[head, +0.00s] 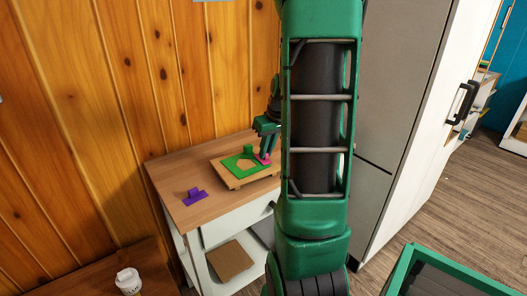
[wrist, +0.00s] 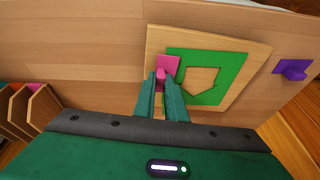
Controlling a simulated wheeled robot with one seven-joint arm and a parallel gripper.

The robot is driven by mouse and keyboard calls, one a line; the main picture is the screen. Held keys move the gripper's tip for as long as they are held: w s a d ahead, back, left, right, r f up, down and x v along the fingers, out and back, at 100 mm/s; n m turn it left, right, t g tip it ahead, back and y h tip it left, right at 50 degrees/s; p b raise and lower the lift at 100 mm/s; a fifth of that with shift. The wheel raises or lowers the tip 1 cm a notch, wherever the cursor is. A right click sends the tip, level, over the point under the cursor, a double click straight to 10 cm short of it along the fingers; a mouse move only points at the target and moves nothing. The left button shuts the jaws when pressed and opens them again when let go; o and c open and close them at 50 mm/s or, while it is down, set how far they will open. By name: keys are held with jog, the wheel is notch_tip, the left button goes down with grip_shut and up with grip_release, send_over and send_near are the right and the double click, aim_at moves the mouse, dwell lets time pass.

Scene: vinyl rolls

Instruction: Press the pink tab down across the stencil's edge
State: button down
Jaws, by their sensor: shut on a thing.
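The pink tab (head: 262,159) is at the right edge of the green stencil (head: 229,162) in the head view. In the wrist view the pink tab (wrist: 165,62) lies at the left edge of the stencil (wrist: 210,57), its plate seeming to overlap that edge. Whether it lies fully flat I cannot tell. My gripper (head: 267,150) points down at the tab. In the wrist view my gripper (wrist: 164,77) is shut on the tab's raised grip. The fingers hide part of the tab.
A purple tab (head: 194,196) lies on the cabinet top (head: 170,176), apart from the board. A wood-plank wall (head: 130,80) rises behind the cabinet. A white cup (head: 128,281) stands on a lower surface.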

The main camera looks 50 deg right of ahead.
jog(key=shift+f, duration=0.15)
jog(key=c, duration=1.3)
grip_release()
jog(key=shift+o, duration=0.2)
jog(key=shift+r, duration=3.5)
jog(key=s+a+f+m+g, duration=0.2)
jog(key=s+a+g, duration=0.1)
jog(key=s+a, duration=1.7)
jog(key=shift+a+f+m+y, duration=0.3)
jog(key=shift+a+m+y, duration=0.1)
jog(key=shift+a, duration=0.25)
